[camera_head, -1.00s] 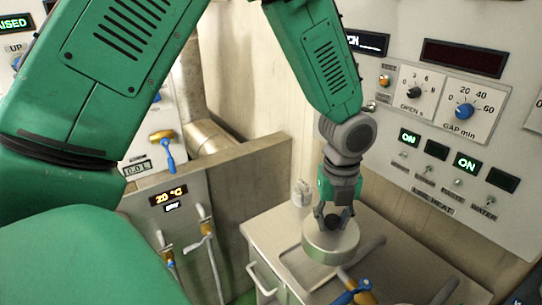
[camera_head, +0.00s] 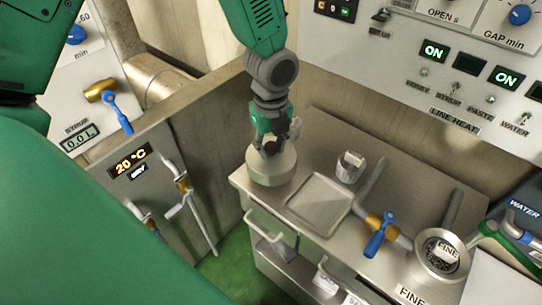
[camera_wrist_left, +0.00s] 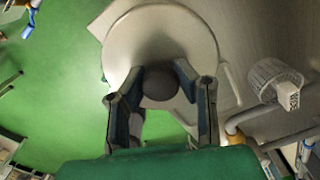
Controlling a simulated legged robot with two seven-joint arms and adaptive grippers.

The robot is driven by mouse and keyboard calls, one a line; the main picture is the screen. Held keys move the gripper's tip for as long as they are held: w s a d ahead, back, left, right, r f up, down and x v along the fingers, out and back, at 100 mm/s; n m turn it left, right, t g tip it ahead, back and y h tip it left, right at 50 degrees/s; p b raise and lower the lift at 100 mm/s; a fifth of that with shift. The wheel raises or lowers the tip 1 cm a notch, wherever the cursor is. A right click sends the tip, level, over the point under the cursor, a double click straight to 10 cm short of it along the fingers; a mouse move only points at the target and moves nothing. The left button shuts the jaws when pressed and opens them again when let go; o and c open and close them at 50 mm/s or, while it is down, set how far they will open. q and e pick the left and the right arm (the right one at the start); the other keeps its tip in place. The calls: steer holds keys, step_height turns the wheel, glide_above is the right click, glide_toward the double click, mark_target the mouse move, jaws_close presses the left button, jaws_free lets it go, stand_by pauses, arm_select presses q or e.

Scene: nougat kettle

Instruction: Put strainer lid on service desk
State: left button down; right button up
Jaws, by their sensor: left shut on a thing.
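The strainer lid (camera_head: 271,168) is a round pale metal disc with a dark round knob (camera_wrist_left: 160,83). My left gripper (camera_head: 272,146) is shut on the knob from above; its fingers (camera_wrist_left: 160,90) flank the knob in the wrist view. The lid is at the left corner of the grey metal service desk (camera_head: 395,150), left of a shallow square tray (camera_head: 319,204). In the wrist view, green floor shows beside and below the lid (camera_wrist_left: 150,30). I cannot tell whether it touches the desk top. My right gripper is not in view.
A small pale cup-like item (camera_head: 350,166) stands behind the tray. A pipe with a blue-handled valve (camera_head: 379,232) and a round strainer (camera_head: 441,254) marked FINE are to the right. A control panel wall (camera_head: 430,60) stands behind. The back of the desk has bare room.

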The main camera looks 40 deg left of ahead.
mark_target(271, 158)
arm_select(q)
step_height(271, 158, down, 4)
steer(key=shift+s+r, duration=0.15)
steer(key=shift+f, duration=0.2)
steer(key=c, duration=1.3)
jaws_free()
steer(key=shift+o, duration=0.2)
steer(key=shift+r, duration=0.1)
step_height(271, 158, up, 12)
steer(key=shift+r, duration=0.1)
